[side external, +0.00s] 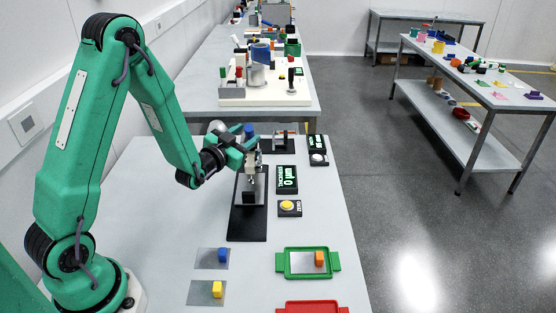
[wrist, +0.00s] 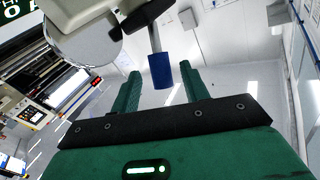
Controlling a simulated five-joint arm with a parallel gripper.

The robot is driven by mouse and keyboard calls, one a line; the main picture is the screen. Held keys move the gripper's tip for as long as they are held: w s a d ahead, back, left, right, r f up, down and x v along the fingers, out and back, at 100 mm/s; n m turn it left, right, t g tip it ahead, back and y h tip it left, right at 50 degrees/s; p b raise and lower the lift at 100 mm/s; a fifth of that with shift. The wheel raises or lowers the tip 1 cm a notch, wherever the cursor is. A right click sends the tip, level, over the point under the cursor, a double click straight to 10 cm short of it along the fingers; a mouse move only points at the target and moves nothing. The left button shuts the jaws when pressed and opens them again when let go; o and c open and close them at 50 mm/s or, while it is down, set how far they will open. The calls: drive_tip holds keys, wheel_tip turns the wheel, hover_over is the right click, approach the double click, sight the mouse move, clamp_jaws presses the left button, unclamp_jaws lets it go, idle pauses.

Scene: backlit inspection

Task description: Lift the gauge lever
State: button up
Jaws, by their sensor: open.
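The gauge (side external: 253,180) stands upright on a black base (side external: 247,222) in the middle of the near table. Its lever ends in a blue knob (side external: 249,130). A dark display with pale characters (side external: 286,179) lies right of the gauge. The gripper partly hides the gauge's upper part.
A yellow button (side external: 289,206) sits right of the gauge. Another device (side external: 281,141) stands behind.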

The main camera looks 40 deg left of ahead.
drive_tip(key=shift+x, duration=2.35)
drive_tip(key=shift+a, duration=0.1)
drive_tip(key=shift+c, duration=0.3)
clamp_jaws()
